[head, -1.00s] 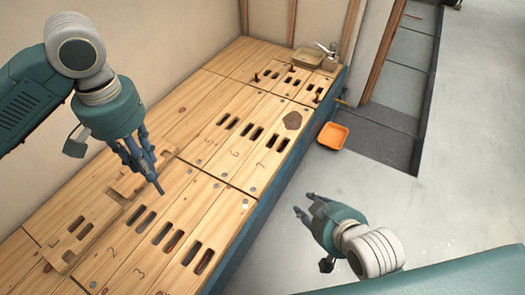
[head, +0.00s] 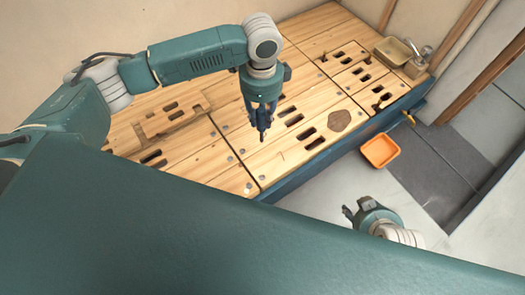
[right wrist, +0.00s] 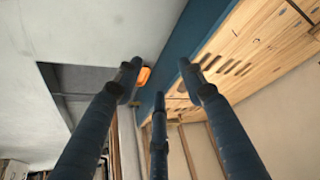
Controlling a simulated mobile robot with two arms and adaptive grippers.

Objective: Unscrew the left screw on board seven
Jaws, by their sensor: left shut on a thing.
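An orange tray (head: 380,151) lies on the floor by the bench's blue side (head: 335,152). Several dark upright pieces stand on the far boards.

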